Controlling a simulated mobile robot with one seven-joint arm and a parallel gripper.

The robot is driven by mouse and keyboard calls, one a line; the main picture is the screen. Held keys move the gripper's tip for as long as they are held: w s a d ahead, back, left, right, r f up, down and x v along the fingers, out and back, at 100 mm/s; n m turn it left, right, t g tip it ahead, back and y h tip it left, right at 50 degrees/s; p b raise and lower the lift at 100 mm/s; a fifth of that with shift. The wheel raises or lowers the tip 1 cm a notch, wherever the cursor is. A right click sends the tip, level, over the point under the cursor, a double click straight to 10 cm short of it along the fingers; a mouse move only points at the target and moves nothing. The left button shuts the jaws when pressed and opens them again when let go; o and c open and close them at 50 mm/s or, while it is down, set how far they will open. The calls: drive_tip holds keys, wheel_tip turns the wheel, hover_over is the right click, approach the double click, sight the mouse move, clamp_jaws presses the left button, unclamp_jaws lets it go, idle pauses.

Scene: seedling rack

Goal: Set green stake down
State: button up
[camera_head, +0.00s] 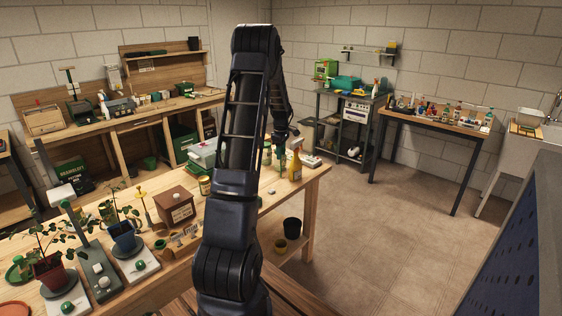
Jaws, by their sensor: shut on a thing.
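My arm rises in the middle of the camera_head view and bends down on its far side over the wooden workbench (312,180). My gripper (281,146) is small and partly hidden behind my arm. It is shut on a thin green stake (278,158), which hangs roughly upright above the far right part of the bench. I cannot tell whether the stake's lower end touches the bench top.
A brown wooden box (175,206) and potted seedlings (46,268) stand on the bench to the left. A black bucket (292,228) is below the bench's right side. Open floor (400,225) lies to the right.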

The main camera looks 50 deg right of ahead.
drive_tip(key=shift+f, duration=2.2)
drive_tip(key=o, duration=0.9)
drive_tip(key=shift+f, duration=0.1)
drive_tip(key=shift+o, duration=0.2)
